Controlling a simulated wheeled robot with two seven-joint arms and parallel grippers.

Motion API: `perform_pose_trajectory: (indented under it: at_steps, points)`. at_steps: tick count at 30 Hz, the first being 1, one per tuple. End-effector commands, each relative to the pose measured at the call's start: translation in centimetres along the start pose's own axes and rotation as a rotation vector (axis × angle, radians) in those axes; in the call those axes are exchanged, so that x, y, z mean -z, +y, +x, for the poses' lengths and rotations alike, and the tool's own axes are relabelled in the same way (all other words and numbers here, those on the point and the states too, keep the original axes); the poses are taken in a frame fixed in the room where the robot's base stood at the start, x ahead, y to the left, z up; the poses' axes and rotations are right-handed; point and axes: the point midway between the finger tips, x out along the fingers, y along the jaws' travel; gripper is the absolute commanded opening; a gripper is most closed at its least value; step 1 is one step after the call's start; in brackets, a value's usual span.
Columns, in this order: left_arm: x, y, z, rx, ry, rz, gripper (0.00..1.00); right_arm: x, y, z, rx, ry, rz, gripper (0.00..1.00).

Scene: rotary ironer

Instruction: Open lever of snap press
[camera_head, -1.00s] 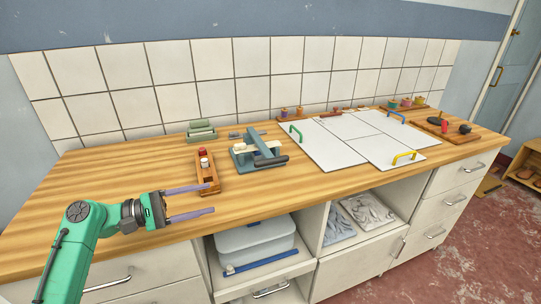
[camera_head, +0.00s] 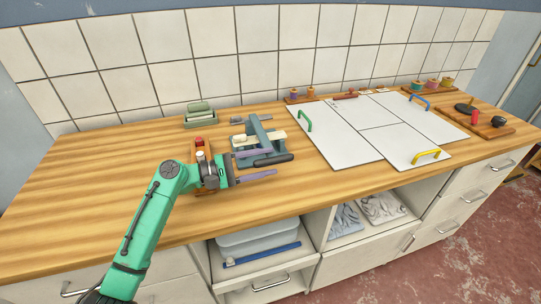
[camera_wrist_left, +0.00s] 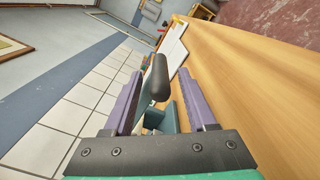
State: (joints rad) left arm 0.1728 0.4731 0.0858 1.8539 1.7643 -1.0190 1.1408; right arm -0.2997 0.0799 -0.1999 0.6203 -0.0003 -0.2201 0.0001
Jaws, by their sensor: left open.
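The snap press (camera_head: 246,146) is a blue-grey device on the wooden worktop, with a pale piece on it. Its lever (camera_head: 259,131) slopes down toward the front and ends in a black handle (camera_head: 283,159). My left gripper (camera_head: 274,163) is open, its purple fingers reaching in from the left around the handle's level. In the left wrist view the black handle (camera_wrist_left: 157,80) lies between the two spread fingers, with a gap on each side. I see no contact with it. The press body (camera_wrist_left: 168,118) is partly hidden behind the handle and gripper. My right gripper is out of view.
A wooden holder (camera_head: 198,143) with small bottles stands left of the press, partly behind my gripper. A green stacked item (camera_head: 200,115) is behind it. White boards (camera_head: 375,128) with coloured handles lie to the right. The worktop's left side is clear.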

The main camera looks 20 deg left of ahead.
Motion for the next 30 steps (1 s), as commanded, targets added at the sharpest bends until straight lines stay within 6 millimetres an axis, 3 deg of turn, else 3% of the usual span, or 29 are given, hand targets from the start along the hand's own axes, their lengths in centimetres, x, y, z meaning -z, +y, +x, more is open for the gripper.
perform_pose_trajectory:
  at_steps: [4,11,12,16,30]
  points:
    - [-0.1,0.1,1.6,0.0,0.0,0.001,0.57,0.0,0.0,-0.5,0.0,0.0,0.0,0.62]
    - [0.0,-0.1,1.7,0.001,0.001,0.001,0.57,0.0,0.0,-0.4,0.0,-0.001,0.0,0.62]
    - [0.0,-0.1,1.7,0.001,0.001,0.001,0.49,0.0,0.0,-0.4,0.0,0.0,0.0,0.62]
    - [0.0,-0.1,1.7,0.002,0.001,0.0,0.0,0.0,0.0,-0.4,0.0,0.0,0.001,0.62]
    - [0.1,-0.5,1.7,0.01,-0.001,-0.007,0.0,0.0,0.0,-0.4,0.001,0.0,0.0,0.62]
